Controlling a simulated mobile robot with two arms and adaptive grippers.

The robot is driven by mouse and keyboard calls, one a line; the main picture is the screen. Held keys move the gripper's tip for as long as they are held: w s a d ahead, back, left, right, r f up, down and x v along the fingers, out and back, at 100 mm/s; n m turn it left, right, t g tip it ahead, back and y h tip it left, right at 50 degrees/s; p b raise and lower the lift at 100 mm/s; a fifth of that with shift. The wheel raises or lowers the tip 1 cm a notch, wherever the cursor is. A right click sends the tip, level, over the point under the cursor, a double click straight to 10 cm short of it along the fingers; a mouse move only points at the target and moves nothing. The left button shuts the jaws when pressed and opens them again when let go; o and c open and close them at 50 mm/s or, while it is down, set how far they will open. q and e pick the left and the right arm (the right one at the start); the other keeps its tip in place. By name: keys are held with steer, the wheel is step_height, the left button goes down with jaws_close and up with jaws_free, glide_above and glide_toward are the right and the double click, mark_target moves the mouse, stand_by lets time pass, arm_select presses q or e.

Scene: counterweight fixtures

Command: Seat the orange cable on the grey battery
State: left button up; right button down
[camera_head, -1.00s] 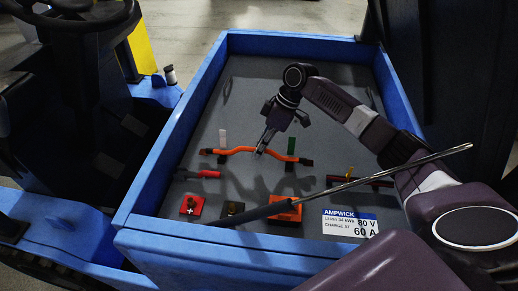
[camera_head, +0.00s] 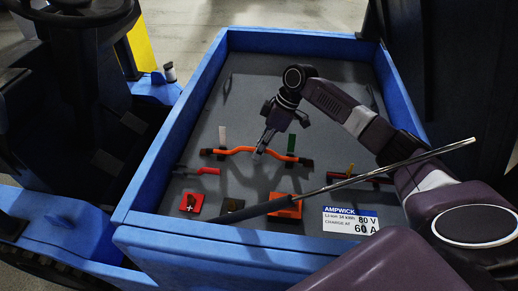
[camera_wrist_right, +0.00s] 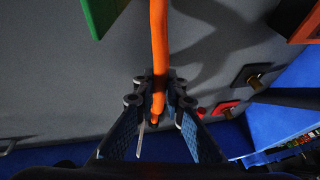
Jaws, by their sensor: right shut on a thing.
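The orange cable (camera_head: 238,150) stretches left to right above the grey battery top (camera_head: 245,95), with dark ends. It seems to rest on two small dark supports, by a white tab (camera_head: 222,134) and a green tab (camera_head: 291,143). My right gripper (camera_head: 262,148) comes from above and is shut on the cable near its middle. In the right wrist view the cable (camera_wrist_right: 159,45) runs between the two fingers. Whether the cable touches both supports is unclear. My left gripper is out of view.
A red block with a plus sign (camera_head: 191,202), a dark block (camera_head: 232,206) and an orange block (camera_head: 286,207) stand near the front. A red lead (camera_head: 206,171) lies at left. A rod (camera_head: 400,158) crosses the front. Blue walls (camera_head: 165,150) surround the battery top.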

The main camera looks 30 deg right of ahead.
steer(key=c, duration=1.9)
jaws_free()
steer(key=shift+f, duration=0.1)
steer(key=v, duration=1.2)
steer(key=shift+a, duration=0.1)
